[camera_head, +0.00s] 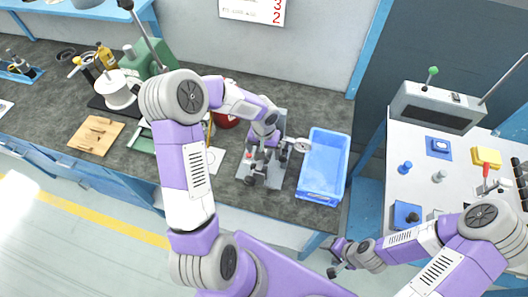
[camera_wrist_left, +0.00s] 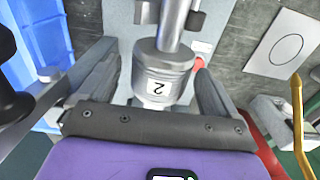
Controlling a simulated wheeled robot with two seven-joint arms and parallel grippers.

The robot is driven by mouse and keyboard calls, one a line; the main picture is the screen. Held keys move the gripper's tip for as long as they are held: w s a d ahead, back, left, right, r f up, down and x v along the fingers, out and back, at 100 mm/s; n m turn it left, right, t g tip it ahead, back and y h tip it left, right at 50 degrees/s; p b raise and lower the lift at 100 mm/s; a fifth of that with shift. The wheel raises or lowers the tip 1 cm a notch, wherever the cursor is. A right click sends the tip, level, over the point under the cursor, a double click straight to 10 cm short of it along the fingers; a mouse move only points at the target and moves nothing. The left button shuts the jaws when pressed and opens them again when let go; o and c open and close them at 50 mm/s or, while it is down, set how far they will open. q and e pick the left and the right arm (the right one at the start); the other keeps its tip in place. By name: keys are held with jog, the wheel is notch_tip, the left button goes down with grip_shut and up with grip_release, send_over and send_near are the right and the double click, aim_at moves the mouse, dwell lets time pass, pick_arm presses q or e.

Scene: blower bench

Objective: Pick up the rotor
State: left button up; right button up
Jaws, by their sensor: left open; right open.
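My left gripper (camera_wrist_left: 152,72) is open, with one finger on each side of the cylinder and visible gaps between. In the head view my left gripper (camera_head: 259,170) is over a grey plate (camera_head: 246,180) on the dark bench, and my own arm hides most of what is under it. My right gripper (camera_head: 337,259) is open and empty, low between the bench and the right table.
A blue bin (camera_head: 323,167) stands right of the grey plate. A wooden board (camera_head: 94,135), a white spool (camera_head: 116,92) and a green machine (camera_head: 148,60) are on the left of the bench. The white right table (camera_head: 410,175) holds several small parts and a grey box (camera_head: 436,106).

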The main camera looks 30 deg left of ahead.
pick_arm(q)
jog(key=shift+c, duration=0.2)
grip_shut()
jog(key=shift+r, duration=0.1)
jog(key=shift+w, duration=0.1)
jog(key=shift+r, duration=0.15)
notch_tip(320, 180, up, 10)
jog(key=shift+f+p, duration=0.15)
jog(key=shift+p, duration=0.65)
